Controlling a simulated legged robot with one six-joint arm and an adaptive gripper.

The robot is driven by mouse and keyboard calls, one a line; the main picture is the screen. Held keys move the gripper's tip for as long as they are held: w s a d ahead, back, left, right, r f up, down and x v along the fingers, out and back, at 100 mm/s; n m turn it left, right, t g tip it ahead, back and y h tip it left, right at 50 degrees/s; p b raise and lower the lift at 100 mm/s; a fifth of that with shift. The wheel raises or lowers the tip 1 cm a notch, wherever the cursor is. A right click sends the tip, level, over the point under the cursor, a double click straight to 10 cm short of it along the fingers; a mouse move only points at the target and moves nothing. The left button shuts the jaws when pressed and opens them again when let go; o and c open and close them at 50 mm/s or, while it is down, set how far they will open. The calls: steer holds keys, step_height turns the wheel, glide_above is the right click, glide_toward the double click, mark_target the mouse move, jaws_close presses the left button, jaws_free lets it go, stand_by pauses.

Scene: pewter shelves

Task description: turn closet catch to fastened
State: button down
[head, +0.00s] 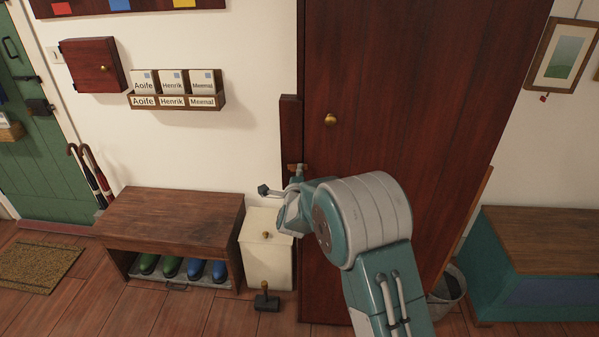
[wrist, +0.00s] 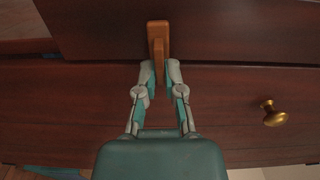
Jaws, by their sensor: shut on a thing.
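The closet catch (wrist: 158,30) is a small wooden turn piece. In the wrist view it lies across the seam between the closet door (wrist: 90,100) and the side post (wrist: 230,30). It also shows in the head view (head: 293,167), lying about level at the door's left edge, partly hidden by my gripper. My gripper (wrist: 159,70) has its two fingertips closed on either side of the catch's door-side end. In the head view my gripper (head: 297,177) is at the catch, in front of the closet door (head: 400,100).
A brass knob (head: 330,119) stands out from the door above the catch. A white bin (head: 266,250) and a shoe bench (head: 175,218) stand to the left. A bucket (head: 448,292) and a teal bench (head: 540,240) are to the right.

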steer(key=shift+w+d+m, duration=0.15)
steer(key=shift+d+m, duration=0.05)
steer(key=shift+m, duration=0.3)
steer(key=c, duration=0.8)
jaws_free()
steer(key=shift+w+f, duration=0.1)
steer(key=shift+f, duration=0.05)
steer(key=shift+o, duration=0.2)
steer(key=shift+w, duration=0.15)
steer(key=s, duration=1.2)
steer(key=shift+a, duration=0.3)
steer(key=shift+f, duration=0.1)
